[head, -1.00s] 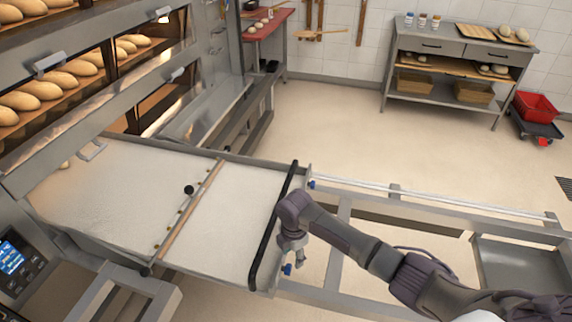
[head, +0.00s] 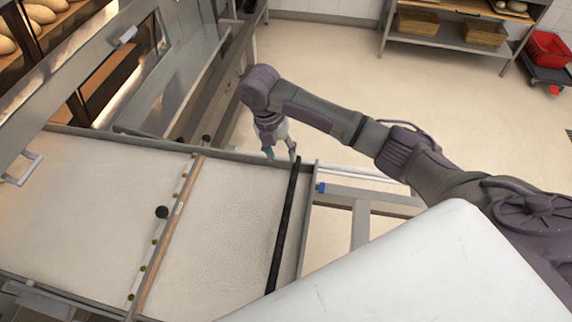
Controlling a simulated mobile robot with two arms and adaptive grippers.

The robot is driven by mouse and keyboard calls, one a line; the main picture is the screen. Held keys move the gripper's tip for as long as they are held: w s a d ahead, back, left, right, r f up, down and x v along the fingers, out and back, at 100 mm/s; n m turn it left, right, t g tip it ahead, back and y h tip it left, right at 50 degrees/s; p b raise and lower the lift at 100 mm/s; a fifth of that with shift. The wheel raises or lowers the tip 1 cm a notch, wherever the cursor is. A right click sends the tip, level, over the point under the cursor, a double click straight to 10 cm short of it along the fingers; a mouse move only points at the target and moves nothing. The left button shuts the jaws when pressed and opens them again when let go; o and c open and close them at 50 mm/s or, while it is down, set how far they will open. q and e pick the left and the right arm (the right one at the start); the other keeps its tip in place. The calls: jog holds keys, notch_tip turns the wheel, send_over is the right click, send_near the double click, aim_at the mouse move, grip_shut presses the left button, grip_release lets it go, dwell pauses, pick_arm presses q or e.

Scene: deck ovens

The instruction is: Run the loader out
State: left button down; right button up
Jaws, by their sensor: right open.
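The loader (head: 225,220) is a long flat bed with a pale canvas belt, lying across the lower left of the head view. A wooden strip with brass studs (head: 160,240) crosses the belt, with a black knob (head: 162,212) beside it. A black bar handle (head: 284,225) runs across the loader's right end. My right gripper (head: 282,154) is open and points down at the far end of this bar. Its fingertips look close to the bar; I cannot tell whether they touch it. My left gripper is out of view.
The deck oven (head: 95,60) with loaves stands at the left, and a door handle (head: 22,168) shows there. A metal frame (head: 370,200) extends right of the loader. The floor beyond is clear up to a steel table (head: 450,47) and a red crate (head: 548,48) on a dolly.

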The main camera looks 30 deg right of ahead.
send_near(291, 184)
jog(key=f, duration=0.2)
jog(key=d+f, duration=0.1)
jog(key=f, duration=0.2)
jog(key=s+f+p, duration=0.1)
jog(key=f, duration=0.2)
jog(key=shift+d+f, duration=0.1)
jog(key=shift+d, duration=0.1)
jog(key=shift+s+d+f, duration=0.1)
jog(key=shift+f, duration=0.4)
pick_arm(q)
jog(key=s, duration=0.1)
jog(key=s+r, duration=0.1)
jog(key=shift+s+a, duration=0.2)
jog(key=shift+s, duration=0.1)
pick_arm(e)
grip_shut()
